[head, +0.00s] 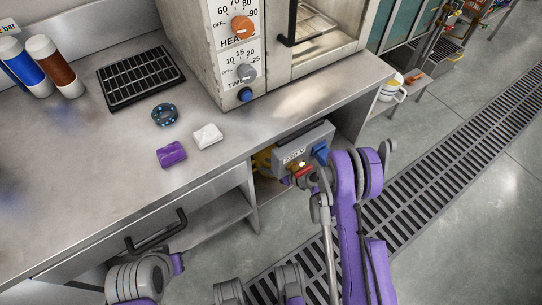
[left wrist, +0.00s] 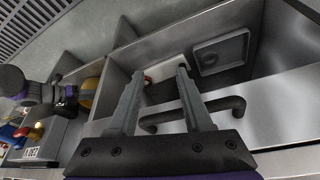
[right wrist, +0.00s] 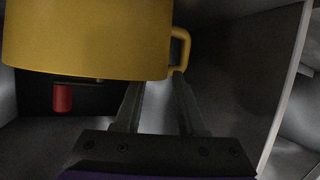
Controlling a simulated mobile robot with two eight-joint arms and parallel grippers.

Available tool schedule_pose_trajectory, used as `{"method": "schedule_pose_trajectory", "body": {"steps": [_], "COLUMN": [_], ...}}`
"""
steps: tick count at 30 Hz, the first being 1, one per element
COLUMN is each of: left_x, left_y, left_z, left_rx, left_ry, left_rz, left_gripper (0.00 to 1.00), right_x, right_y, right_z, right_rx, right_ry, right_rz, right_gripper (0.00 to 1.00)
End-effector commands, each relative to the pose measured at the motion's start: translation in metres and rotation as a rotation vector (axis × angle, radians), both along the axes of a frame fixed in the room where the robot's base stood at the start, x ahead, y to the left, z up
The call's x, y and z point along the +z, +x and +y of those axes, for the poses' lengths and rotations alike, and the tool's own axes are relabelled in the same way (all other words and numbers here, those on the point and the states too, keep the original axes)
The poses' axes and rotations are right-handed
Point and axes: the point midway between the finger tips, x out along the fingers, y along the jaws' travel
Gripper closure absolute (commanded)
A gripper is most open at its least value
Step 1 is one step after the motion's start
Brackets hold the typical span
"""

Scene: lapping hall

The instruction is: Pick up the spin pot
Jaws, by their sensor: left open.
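A yellow pot with a loop handle (right wrist: 90,40), which I take to be the spin pot, fills the upper left of the right wrist view. It sits under the bench; a small part shows in the head view (head: 262,162) and in the left wrist view (left wrist: 90,93). My right gripper (right wrist: 157,78) is open, its fingertips close below the handle side of the pot; I cannot tell whether they touch it. In the head view its fingers are hidden. My left gripper (left wrist: 160,71) is open and empty, near the drawer handle (left wrist: 200,112).
A grey 230 V box (head: 303,150) is on the bench front, beside the pot. An oven-like machine (head: 215,60), a black grate (head: 140,77), a purple block (head: 171,154), a white block (head: 207,136) and a dark ring (head: 164,114) are on the bench (head: 90,150).

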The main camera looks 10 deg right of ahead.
Motion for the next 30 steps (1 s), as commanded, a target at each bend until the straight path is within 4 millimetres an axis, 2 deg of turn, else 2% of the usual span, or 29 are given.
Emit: {"method": "schedule_pose_trajectory", "body": {"steps": [1,6,12,14,19,30], "left_x": [-0.004,-0.007,-0.007,-0.007,-0.007,-0.007], "left_y": [0.001,0.001,0.001,0.001,0.001,0.001], "left_z": [0.0,0.0,0.0,0.0,0.0,0.0], "left_rx": [0.0,0.0,0.0,0.0,0.0,0.0], "left_ry": [0.0,0.0,0.0,0.0,0.0,0.0], "left_rz": [0.001,0.002,0.002,0.002,0.002,0.002], "left_gripper": [0.5,0.5,0.5,0.5,0.5,0.5], "right_x": [-0.005,-0.012,-0.011,-0.011,-0.011,-0.011], "right_y": [0.006,0.02,0.02,0.02,0.02,0.02], "right_z": [0.008,0.019,0.019,0.019,0.019,0.019], "right_rx": [0.002,0.0,-0.001,-0.001,-0.001,0.0], "right_ry": [0.0,0.0,0.0,0.0,0.0,0.0], "right_rz": [0.001,0.0,0.0,0.0,0.0,0.0], "right_gripper": [0.6,0.6,0.6,0.69,1.0,1.0]}}
